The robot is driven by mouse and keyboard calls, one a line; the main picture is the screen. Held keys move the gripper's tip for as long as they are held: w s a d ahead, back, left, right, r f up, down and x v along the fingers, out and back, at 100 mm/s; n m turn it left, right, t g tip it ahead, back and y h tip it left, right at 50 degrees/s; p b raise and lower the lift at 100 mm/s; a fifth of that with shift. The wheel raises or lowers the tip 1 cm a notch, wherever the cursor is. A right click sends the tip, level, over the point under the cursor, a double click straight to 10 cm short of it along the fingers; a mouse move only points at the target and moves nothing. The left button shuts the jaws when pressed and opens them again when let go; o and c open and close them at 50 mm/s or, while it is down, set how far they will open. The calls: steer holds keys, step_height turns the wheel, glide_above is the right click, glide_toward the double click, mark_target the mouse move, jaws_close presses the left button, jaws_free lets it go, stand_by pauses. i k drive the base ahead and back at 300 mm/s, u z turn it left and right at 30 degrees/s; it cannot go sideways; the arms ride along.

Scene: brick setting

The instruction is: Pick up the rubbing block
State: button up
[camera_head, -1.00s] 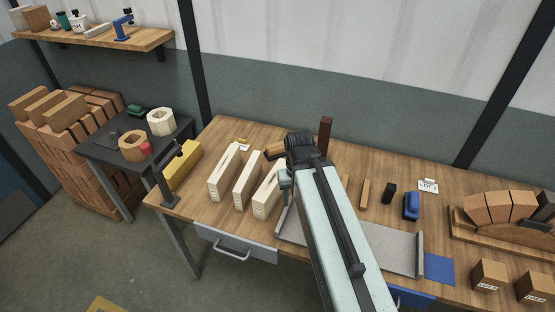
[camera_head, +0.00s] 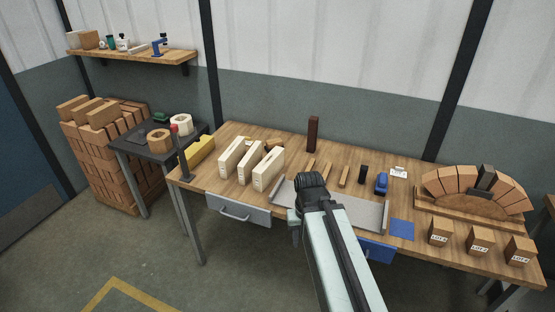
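No label marks the rubbing block. A small black block (camera_head: 363,174) stands on the right half of the workbench (camera_head: 225,131) and may be it, though I cannot be sure. A blue tool-like object (camera_head: 381,184) stands just right of it. My gripper (camera_head: 311,182) is seen from behind at the end of my pale arm, left of the black block in the picture and over the grey tray's left part. The gripper's fingers are hidden, so its opening and any contents do not show.
A grey tray (camera_head: 375,225) lies along the bench's front. Thin wooden strips (camera_head: 344,176) lie behind it. Three pale slotted blocks (camera_head: 267,168) stand left, a tall dark brown block (camera_head: 312,134) behind. A brick arch (camera_head: 475,185) and labelled bricks (camera_head: 440,231) occupy the right.

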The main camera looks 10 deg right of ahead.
mark_target(271, 144)
steer(key=u, duration=0.3)
steer(key=i, duration=0.55)
steer(key=u, duration=0.85)
steer(key=i, duration=2.1)
steer(key=z, duration=0.35)
